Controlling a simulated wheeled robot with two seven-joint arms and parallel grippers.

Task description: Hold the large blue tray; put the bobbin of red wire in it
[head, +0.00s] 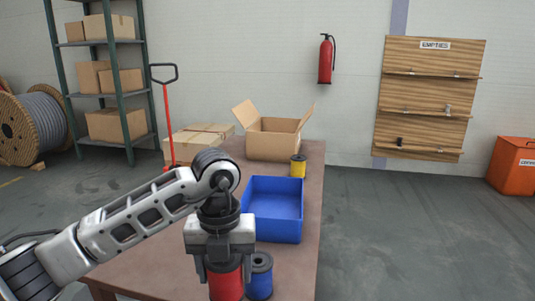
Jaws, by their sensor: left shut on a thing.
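My left gripper (222,270) points down at the near end of the table and is shut on the bobbin of red wire (226,285). The bobbin is upright between the fingers, and its lower part is cut off by the picture's bottom edge. I cannot tell whether it touches the table. The large blue tray (278,231) stands on the table just beyond and to the right of the gripper. The part of the tray that I see inside is empty; my left wrist hides its near left side. My right gripper is not in view.
A bobbin of blue wire (260,282) stands close to the right of the red one. A bobbin of yellow wire (298,168) stands behind the tray. An open cardboard box (272,144) is at the far end of the brown table (313,200).

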